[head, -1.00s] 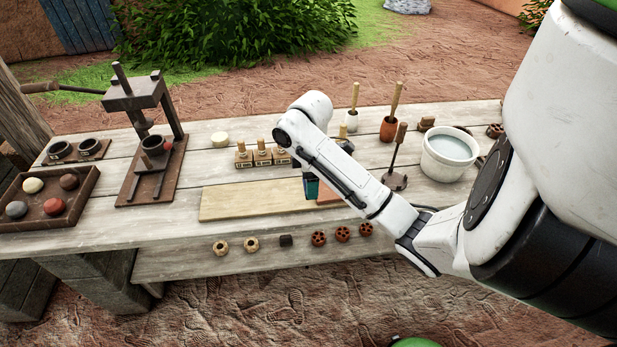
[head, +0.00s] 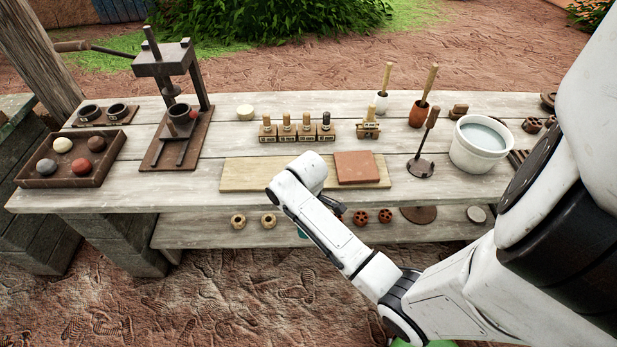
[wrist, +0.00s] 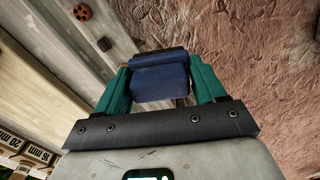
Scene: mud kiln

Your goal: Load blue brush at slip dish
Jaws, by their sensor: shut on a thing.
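My gripper (wrist: 160,78) has green fingers, shut on a dark blue block-shaped piece, the blue brush (wrist: 161,80), in the wrist view. Its bristles cannot be made out. In the head view my arm hides most of the gripper; a bit of green (head: 302,234) shows at the table's front edge. I cannot tell surely which vessel is the slip dish. A brown round disc (head: 418,214) and a small pale-topped round piece (head: 476,214) lie on the lower front shelf. A white tub (head: 480,147) with grey liquid stands at the right of the table.
A red clay slab (head: 354,168) lies on a pale board (head: 240,174). Behind it stand several wooden stamps (head: 285,128). A press (head: 175,110) and a tray of balls (head: 70,158) are at left. A white cup and a terracotta pot (head: 418,117) hold upright tools.

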